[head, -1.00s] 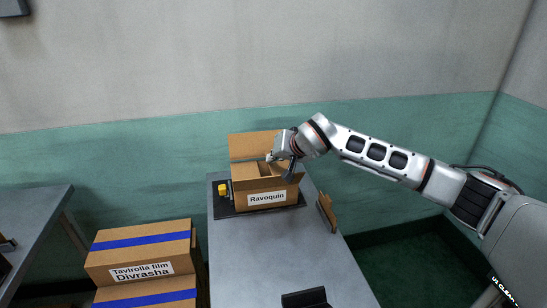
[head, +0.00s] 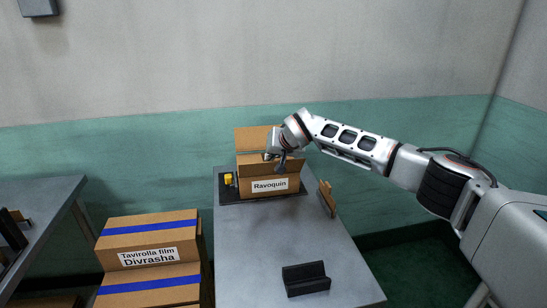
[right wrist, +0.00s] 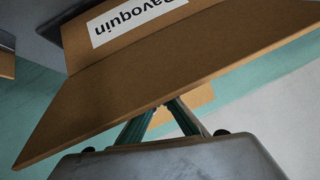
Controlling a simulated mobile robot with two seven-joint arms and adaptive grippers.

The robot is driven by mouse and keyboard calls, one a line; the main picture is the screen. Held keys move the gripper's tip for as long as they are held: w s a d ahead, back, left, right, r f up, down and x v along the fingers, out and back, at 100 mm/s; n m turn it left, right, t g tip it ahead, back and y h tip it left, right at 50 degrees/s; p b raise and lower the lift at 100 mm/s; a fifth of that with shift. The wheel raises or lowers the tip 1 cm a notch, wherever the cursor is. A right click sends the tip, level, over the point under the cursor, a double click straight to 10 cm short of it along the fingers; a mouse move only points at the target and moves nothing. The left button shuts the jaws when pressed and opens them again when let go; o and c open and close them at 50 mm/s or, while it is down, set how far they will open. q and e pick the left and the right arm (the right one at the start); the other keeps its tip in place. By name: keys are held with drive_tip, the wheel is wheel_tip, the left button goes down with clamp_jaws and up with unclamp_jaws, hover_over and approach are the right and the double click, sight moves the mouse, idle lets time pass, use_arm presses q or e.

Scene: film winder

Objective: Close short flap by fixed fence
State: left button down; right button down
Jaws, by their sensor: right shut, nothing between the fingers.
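An open cardboard box labelled Ravoquin (head: 269,186) stands on a dark base plate (head: 230,197) at the far end of the grey table. Its back flap (head: 253,138) stands up. A cardboard panel (head: 252,171) shows above the label, along the box's front. My right gripper (head: 277,157) is shut and empty over the box's right part, and its arm hides the right side flap. In the right wrist view the fingertips (right wrist: 168,103) are at the edge of a broad cardboard panel (right wrist: 150,78); contact is unclear. I cannot identify the fixed fence. My left gripper is not in view.
A yellow knob (head: 228,179) sits left of the box. A brown upright piece (head: 327,197) stands at the table's right edge. A black block (head: 306,278) lies at the near end. Stacked Tavirolla film boxes (head: 150,242) stand left. The table's middle is clear.

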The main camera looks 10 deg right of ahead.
drive_tip(key=shift+w+a+f+h, duration=0.1)
drive_tip(key=shift+w+f+h, duration=0.15)
drive_tip(key=shift+w+h, duration=0.1)
drive_tip(key=shift+f, duration=0.1)
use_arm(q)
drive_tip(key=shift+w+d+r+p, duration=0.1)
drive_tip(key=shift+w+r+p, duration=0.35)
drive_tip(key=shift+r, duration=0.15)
use_arm(e)
drive_tip(key=shift+r, duration=0.9)
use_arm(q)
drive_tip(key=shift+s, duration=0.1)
use_arm(e)
drive_tip(key=shift+s+r, duration=0.1)
